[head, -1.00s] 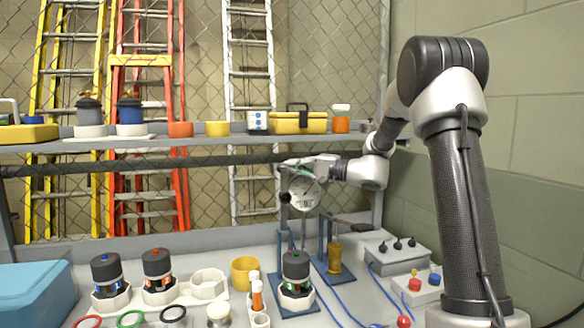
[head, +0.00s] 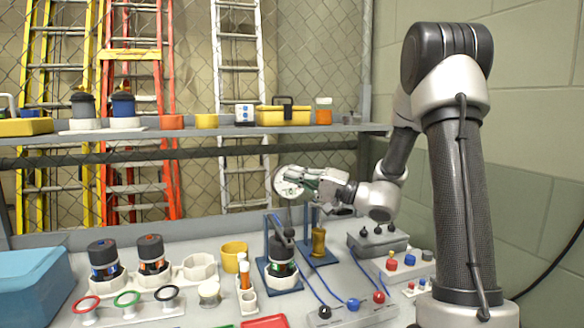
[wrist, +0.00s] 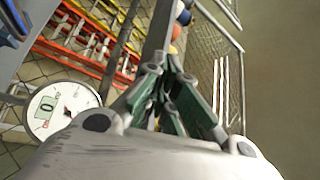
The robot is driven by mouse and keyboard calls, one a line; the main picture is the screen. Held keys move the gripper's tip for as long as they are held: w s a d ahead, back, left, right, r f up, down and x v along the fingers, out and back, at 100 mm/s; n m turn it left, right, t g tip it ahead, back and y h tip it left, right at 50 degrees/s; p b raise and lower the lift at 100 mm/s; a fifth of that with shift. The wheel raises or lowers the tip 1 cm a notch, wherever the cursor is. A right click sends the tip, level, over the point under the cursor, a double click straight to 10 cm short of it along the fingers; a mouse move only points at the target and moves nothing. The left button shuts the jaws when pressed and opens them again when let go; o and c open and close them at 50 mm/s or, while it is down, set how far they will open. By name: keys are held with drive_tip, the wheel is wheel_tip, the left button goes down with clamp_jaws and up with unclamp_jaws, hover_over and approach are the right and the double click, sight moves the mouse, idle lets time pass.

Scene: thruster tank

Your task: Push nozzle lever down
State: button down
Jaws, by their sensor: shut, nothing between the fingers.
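Two blue lever stands are on the bench. The rear stand (head: 307,232) holds a brass piece, likely the nozzle (head: 318,240). Its dark lever (head: 345,211) shows partly below my wrist. My gripper (head: 291,176) is shut and empty, above both stands and in front of the round gauge (head: 283,189). In the wrist view my closed fingers (wrist: 170,65) point away, touching no lever there; the gauge (wrist: 62,108) is at left.
A shelf (head: 220,134) with jars and a yellow toolbox (head: 283,115) runs behind the stands. A grey switch box (head: 378,243) stands right of them. Blue cables, thrusters in white holders (head: 152,275) and a yellow cup (head: 234,256) crowd the bench.

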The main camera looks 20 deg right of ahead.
drive_tip(key=shift+s+f, duration=1.05)
drive_tip(key=shift+s, duration=0.25)
drive_tip(key=v, duration=1.2)
